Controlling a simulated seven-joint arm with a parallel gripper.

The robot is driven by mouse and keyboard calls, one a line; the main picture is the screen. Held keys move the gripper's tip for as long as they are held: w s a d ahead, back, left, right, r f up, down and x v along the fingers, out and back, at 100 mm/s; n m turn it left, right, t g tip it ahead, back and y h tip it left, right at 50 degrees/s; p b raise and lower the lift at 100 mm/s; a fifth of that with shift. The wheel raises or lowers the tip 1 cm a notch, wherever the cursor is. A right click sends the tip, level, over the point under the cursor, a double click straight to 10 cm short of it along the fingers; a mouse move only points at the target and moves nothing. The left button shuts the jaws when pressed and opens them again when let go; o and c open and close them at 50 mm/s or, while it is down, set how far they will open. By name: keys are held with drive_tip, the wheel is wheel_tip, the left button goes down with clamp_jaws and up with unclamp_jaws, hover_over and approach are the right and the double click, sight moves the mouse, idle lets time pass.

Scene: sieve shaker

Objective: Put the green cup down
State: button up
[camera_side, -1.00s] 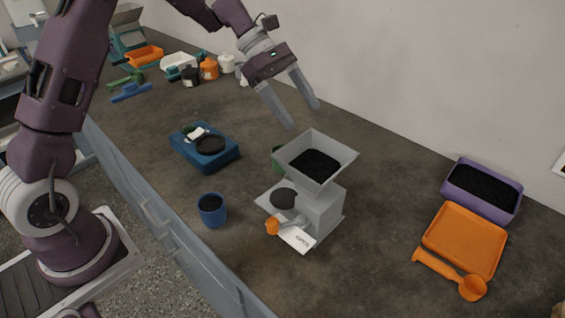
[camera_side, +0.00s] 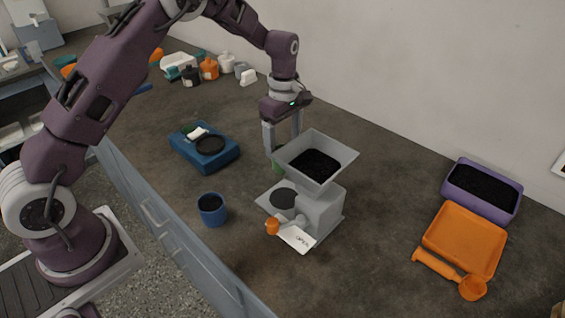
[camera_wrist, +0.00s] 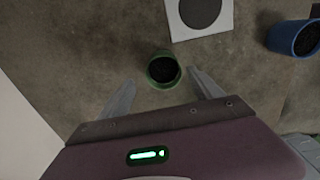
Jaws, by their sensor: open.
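The green cup (camera_wrist: 163,70) stands upright on the counter in the wrist view, with dark material inside. In the side view only a sliver of the green cup (camera_side: 278,158) shows behind the grey hopper. My gripper (camera_wrist: 163,82) is open, with one finger on each side of the cup and gaps between fingers and cup. In the side view my gripper (camera_side: 281,146) points down behind the hopper, its fingertips partly hidden.
The grey hopper device (camera_side: 322,205) with dark grains stands close in front of the cup. A blue cup (camera_side: 212,210) and a blue scale (camera_side: 204,150) are to the left. A purple tub (camera_side: 482,190) and an orange tray (camera_side: 463,240) are at right. Bare counter lies between.

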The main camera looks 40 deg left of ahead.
drive_tip(key=f, duration=0.4)
drive_tip(key=shift+s+d+f, duration=0.15)
drive_tip(key=shift+s+f, duration=0.2)
drive_tip(key=shift+f, duration=0.05)
clamp_jaws()
wheel_tip(320, 180, up, 9)
drive_tip(key=s+a+r+m, duration=0.1)
drive_tip(key=s+a, duration=0.6)
drive_tip(key=s, duration=0.3)
drive_tip(key=s+a+m, duration=0.2)
drive_tip(key=s+m, duration=0.1)
drive_tip(key=s, duration=0.9)
drive_tip(key=shift+m, duration=0.3)
drive_tip(key=f, duration=0.6)
drive_tip(key=s+f, duration=0.1)
drive_tip(key=f, duration=0.2)
drive_tip(key=shift+f, duration=0.4)
